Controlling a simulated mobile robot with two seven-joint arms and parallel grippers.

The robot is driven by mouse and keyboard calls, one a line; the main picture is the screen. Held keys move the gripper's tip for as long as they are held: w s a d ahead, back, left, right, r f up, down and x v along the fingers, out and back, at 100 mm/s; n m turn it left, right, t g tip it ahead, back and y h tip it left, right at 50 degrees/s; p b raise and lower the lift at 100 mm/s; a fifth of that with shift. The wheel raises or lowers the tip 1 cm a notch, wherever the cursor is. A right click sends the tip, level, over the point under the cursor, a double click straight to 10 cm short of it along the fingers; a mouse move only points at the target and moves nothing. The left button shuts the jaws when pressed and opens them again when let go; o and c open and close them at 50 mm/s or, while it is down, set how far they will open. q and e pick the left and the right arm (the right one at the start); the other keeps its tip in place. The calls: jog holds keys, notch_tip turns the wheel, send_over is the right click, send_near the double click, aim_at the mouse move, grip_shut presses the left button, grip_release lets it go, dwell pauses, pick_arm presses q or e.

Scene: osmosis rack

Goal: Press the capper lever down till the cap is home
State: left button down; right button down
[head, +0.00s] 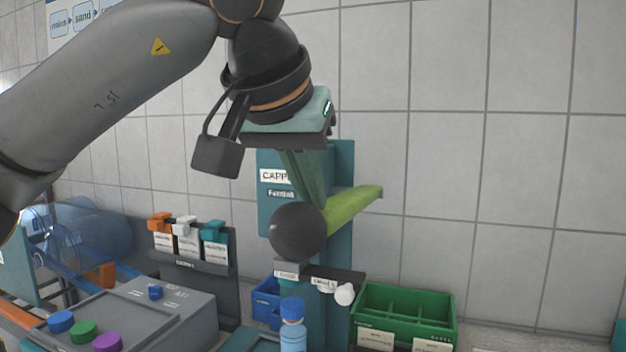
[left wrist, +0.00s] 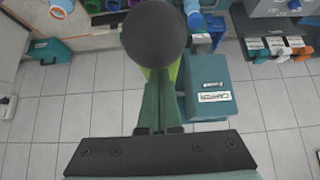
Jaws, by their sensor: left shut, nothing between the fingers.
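The capper (head: 338,165) is a teal column on the back wall with a white label; its labelled housing also shows in the left wrist view (left wrist: 208,75). Its lever is a lime-green bar (head: 355,207) with a black ball knob (head: 297,232) at the near end. The knob is large in the left wrist view (left wrist: 157,32). My left gripper (head: 316,198) is shut and empty, pointing down just by the knob; I cannot tell whether it touches. Below the knob, a blue bottle (head: 293,340) with a blue cap (head: 292,308) stands upright. My right gripper is not in view.
A green divided crate (head: 405,296) stands right of the capper and a blue bin (head: 266,297) left of it. A rack (head: 196,262) with orange, white and teal clips is further left. A grey box (head: 130,318) with coloured caps is at front left.

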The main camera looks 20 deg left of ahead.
pick_arm(q)
jog(key=shift+s+f, duration=0.1)
jog(key=shift+f, duration=0.1)
notch_tip(320, 180, down, 10)
jog(key=b, duration=0.5)
jog(key=shift+r+b, duration=0.25)
jog(key=shift+b, duration=0.05)
jog(key=f+b, duration=0.1)
jog(key=f, duration=0.1)
jog(key=w+f, duration=0.1)
jog(key=w+f+b, duration=0.1)
jog(key=f, duration=0.1)
jog(key=shift+f+b, duration=0.3)
dwell(0.4)
